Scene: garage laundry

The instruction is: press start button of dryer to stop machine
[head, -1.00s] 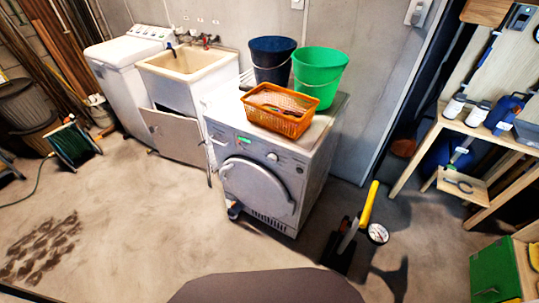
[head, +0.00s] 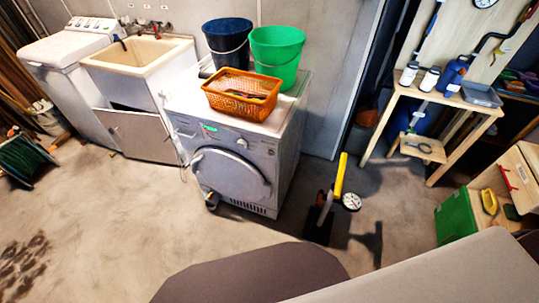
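The dryer (head: 232,174) is a white front-loading machine standing on the concrete floor near the middle of the head view. Its round door (head: 228,175) looks shut. A control panel runs across the top of its front, with a small green lit display (head: 210,128) and a round knob (head: 242,143). The start button is too small to make out. Neither of my grippers is in view.
An orange basket (head: 242,101), a dark blue bucket (head: 229,46) and a green bucket (head: 277,57) stand on the dryer. A yellow-handled floor pump (head: 340,175) stands right of it. A utility sink (head: 137,56) is to its left. The floor in front is clear.

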